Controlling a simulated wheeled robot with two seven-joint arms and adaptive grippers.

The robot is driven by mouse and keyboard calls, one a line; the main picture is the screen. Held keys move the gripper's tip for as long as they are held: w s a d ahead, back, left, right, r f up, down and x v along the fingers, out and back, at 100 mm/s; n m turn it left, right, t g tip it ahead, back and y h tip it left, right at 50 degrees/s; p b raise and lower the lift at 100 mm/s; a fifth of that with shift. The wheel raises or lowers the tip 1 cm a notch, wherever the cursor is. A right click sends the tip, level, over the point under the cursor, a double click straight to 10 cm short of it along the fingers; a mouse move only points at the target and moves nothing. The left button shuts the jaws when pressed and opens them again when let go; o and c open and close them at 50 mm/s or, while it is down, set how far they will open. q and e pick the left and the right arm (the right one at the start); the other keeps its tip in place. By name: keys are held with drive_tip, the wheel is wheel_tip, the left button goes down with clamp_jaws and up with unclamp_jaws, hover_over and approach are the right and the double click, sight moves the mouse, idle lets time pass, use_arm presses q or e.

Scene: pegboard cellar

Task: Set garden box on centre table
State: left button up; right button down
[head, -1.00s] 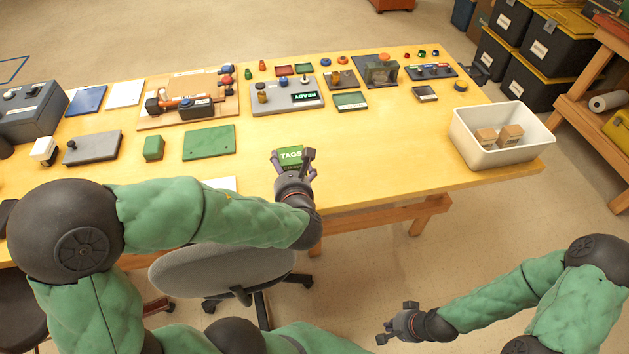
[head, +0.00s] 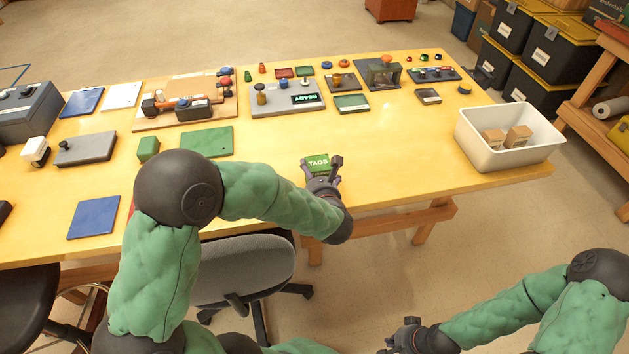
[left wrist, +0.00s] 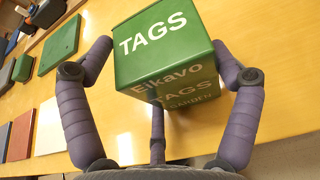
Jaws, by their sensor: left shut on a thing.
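The garden box is a small green box with white lettering "TAGS" (head: 318,164), near the front edge of the long yellow table (head: 400,160). My left gripper (head: 322,172) is shut on it from the near side. In the left wrist view the box (left wrist: 165,50) sits between the purple fingers (left wrist: 160,75), its front reading "Elkavo TAGS GARDEN". Its underside is hidden, and I cannot tell how far it is above the tabletop. My right gripper (head: 400,335) hangs low at the bottom right, away from the table, and its fingers are too unclear to read.
A white bin (head: 510,140) with two brown boxes stands at the table's right end. Green (head: 207,141) and blue (head: 94,217) mats lie to the left. Devices and small parts line the back. Bare tabletop lies between the held box and the bin. A grey chair (head: 245,268) stands in front.

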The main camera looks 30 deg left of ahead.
use_arm(q)
drive_tip(key=shift+f, duration=0.1)
drive_tip(key=shift+f, duration=0.1)
drive_tip(key=shift+f, duration=0.15)
drive_tip(key=o, duration=1)
drive_tip(key=shift+d+r, duration=0.1)
drive_tip(key=shift+r, duration=0.25)
drive_tip(key=shift+p+v, duration=2.05)
drive_tip(key=shift+v, duration=3.9)
